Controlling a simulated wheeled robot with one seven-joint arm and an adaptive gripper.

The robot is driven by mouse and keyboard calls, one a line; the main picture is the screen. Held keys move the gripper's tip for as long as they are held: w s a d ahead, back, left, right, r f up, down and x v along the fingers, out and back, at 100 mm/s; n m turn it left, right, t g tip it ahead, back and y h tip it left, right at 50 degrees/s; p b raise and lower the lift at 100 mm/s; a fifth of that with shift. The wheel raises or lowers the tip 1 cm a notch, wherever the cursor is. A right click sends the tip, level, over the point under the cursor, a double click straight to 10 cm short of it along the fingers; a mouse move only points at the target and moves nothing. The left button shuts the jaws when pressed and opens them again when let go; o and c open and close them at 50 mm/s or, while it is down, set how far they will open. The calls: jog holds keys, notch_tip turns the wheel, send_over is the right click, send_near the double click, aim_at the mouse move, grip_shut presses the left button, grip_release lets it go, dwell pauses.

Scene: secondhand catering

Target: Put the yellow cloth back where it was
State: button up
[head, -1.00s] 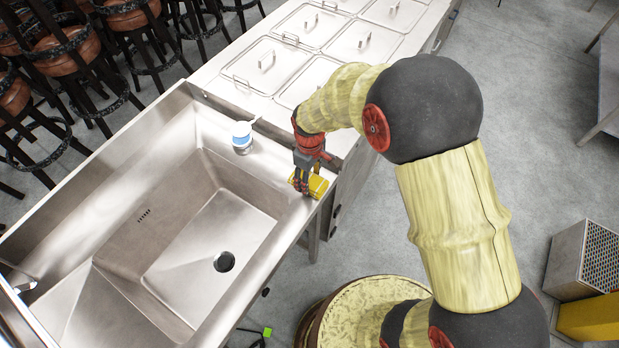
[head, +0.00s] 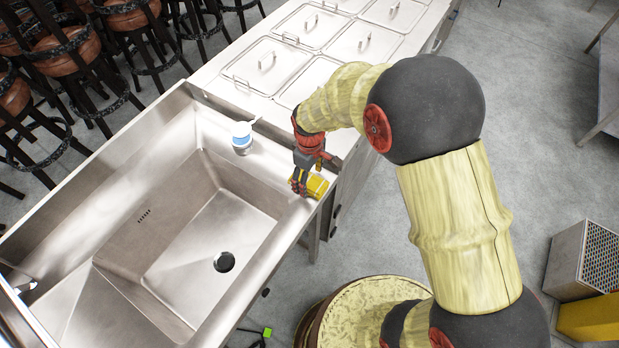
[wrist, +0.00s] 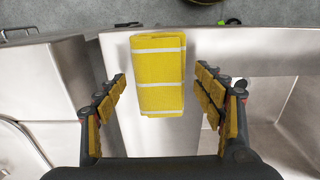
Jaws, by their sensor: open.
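The yellow cloth (wrist: 158,75) is folded, with white stripes, and lies on the flat steel rim (wrist: 120,60) of the sink unit. In the head view the cloth (head: 317,186) sits near the front right corner of the sink, partly hidden behind my gripper. My gripper (wrist: 163,90) is open, with a finger on each side of the cloth's near end in the wrist view and gaps between fingers and cloth. My gripper (head: 299,188) is just left of the cloth in the head view. I cannot tell the exact height of the fingertips above the rim.
A white and blue container (head: 242,138) stands on the sink's back rim. The sink basin (head: 205,240) is empty, with a dark drain. Lidded steel pans (head: 268,62) fill the counter behind. Stools (head: 70,60) stand at the far left.

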notch_tip(320, 180, up, 12)
jog(key=p, duration=0.1)
notch_tip(320, 180, up, 8)
jog(key=m+t, duration=0.1)
jog(key=m, duration=0.1)
send_over(310, 180)
jog(key=s+d, duration=0.2)
jog(key=d, duration=0.2)
jog(key=s+d+r+m+t, duration=0.2)
jog(key=s+d+r+m, duration=0.2)
jog(key=s, duration=0.5)
jog(key=s+d+r+m+t, duration=0.2)
jog(key=s+d+r+m, duration=0.2)
jog(key=s+r, duration=0.5)
jog(key=shift+d+t, duration=0.3)
jog(key=shift+d, duration=0.7)
notch_tip(310, 180, down, 6)
jog(key=b, duration=0.5)
jog(key=shift+r, duration=0.2)
